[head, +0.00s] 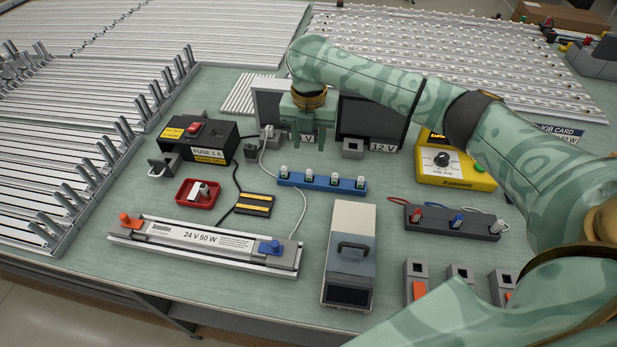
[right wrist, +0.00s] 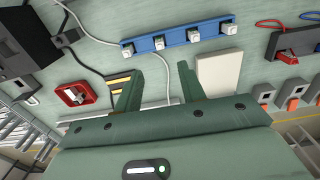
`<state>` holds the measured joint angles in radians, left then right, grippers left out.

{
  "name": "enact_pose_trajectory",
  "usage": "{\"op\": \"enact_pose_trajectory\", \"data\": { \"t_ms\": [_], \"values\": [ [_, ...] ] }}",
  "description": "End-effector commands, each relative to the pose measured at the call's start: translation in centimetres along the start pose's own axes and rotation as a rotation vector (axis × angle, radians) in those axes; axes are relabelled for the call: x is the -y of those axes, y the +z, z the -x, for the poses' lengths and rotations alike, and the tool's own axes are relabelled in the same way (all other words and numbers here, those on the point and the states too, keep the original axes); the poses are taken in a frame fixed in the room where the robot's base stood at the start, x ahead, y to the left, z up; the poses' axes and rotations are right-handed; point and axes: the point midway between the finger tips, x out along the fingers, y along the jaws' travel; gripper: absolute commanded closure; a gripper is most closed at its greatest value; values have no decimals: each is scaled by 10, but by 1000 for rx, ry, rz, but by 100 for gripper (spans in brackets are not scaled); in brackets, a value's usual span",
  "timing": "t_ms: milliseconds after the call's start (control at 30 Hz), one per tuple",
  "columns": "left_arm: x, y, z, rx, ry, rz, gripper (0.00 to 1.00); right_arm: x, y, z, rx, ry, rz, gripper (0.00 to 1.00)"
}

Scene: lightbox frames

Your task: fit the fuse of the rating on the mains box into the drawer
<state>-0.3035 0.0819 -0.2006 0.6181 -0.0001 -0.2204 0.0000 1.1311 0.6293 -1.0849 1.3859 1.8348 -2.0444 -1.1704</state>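The black mains box (head: 203,138) has a red switch and a label reading "FUSE 1 A". A small grey drawer (head: 158,168) sticks out from its front left; it also shows in the right wrist view (right wrist: 22,86). A blue rack (head: 322,181) holds several small pale pieces, probably fuses, in a row; their ratings are too small to read. A red tray (head: 187,200) holds a small pale piece (head: 201,190), not clearly identifiable. My right gripper (head: 308,138) points down above the table, behind the blue rack, fingers apart and empty. It also shows in the right wrist view (right wrist: 160,68).
A "24 V 50 W" light unit (head: 206,238) lies at front left. A grey device with a handle (head: 350,250) stands at front centre. A yellow meter (head: 452,170) and a dark terminal block (head: 450,222) are at right. Cables cross the table near the mains box.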

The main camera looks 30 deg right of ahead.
Motion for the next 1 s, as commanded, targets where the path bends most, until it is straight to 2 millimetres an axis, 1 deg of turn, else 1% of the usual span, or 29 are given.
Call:
{"op": "enact_pose_trajectory", "data": {
  "t_ms": [33, 100, 200, 367, 433, 600, 667, 733, 933, 967, 1000],
  "values": [
    [-1, 3, -10, 6, 1, 0, 70, 0, 0, -19, -4, -1, -1, 60],
    [-1, 5, -15, 9, 2, 0, 70, 0, 0, -32, -3, -1, -1, 60],
    [-1, 6, -19, 11, 3, 0, 70, -1, 0, -44, -2, 1, 0, 60],
    [-1, 5, -22, 10, 3, 1, 70, -1, 0, -51, 0, 1, -1, 60],
    [-2, 6, -25, 11, 3, 1, 70, 0, 1, -58, -1, 1, -1, 60],
    [-3, 9, -42, 19, 6, 1, 70, 1, 3, -89, -3, -2, -1, 60],
    [-4, 10, -46, 20, 7, 1, 70, 1, 3, -97, -2, -1, -1, 60],
    [-4, 10, -48, 20, 8, 2, 70, 0, 4, -102, 1, 1, 1, 60],
    [-5, 8, -46, 17, 8, 2, 70, 0, 4, -99, 3, 2, 1, 60],
    [-5, 8, -46, 17, 9, 2, 70, 1, 4, -99, 3, 2, 1, 68],
    [-5, 8, -46, 17, 9, 2, 70, 1, 4, -99, 3, 2, 1, 79]
  ]
}}
